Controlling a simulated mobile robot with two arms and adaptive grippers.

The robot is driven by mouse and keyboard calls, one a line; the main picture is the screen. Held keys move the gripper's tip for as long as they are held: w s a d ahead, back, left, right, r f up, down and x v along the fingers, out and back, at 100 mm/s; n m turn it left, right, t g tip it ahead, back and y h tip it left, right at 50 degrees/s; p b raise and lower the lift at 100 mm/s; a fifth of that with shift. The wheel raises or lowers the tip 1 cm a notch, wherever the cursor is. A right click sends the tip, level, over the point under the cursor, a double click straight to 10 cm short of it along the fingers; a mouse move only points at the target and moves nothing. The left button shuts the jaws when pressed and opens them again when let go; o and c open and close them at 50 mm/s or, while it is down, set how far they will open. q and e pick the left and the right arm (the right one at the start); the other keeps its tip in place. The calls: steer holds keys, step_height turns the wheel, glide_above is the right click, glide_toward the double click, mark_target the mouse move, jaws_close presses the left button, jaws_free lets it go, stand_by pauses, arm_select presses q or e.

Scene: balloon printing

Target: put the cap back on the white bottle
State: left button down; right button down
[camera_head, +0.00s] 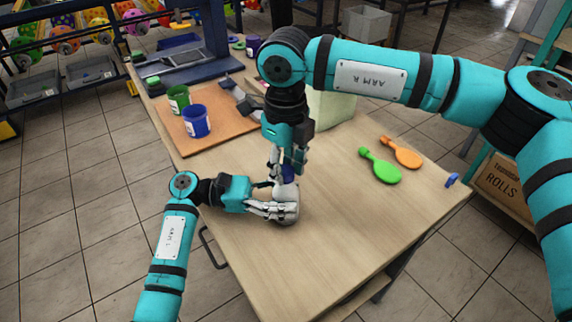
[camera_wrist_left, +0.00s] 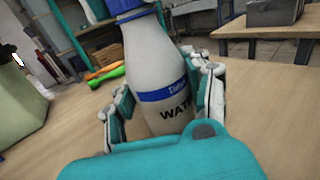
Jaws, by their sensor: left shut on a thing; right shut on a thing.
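The white bottle (camera_head: 287,192) stands upright near the table's left edge, with a blue label band and black lettering in the left wrist view (camera_wrist_left: 160,92). My left gripper (camera_head: 278,210) is shut around its body; its fingers show on both sides in the left wrist view (camera_wrist_left: 162,108). My right gripper (camera_head: 287,165) points down over the bottle and is shut on the blue cap (camera_head: 289,173). The cap is at the bottle's top. The right fingers partly hide it, and I cannot tell whether it is seated on the neck or just above it.
A blue cup (camera_head: 196,121) and a green cup (camera_head: 178,98) stand on a brown board (camera_head: 228,122). A pale green block (camera_head: 331,105) stands behind my right gripper. The table's front is clear.

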steer(key=c, duration=0.9)
jaws_free()
step_height(320, 180, up, 12)
arm_select(q)
steer(key=shift+c, duration=2.4)
jaws_free()
steer(key=a, duration=0.8)
steer(key=w+a, duration=0.1)
steer(key=a, duration=0.3)
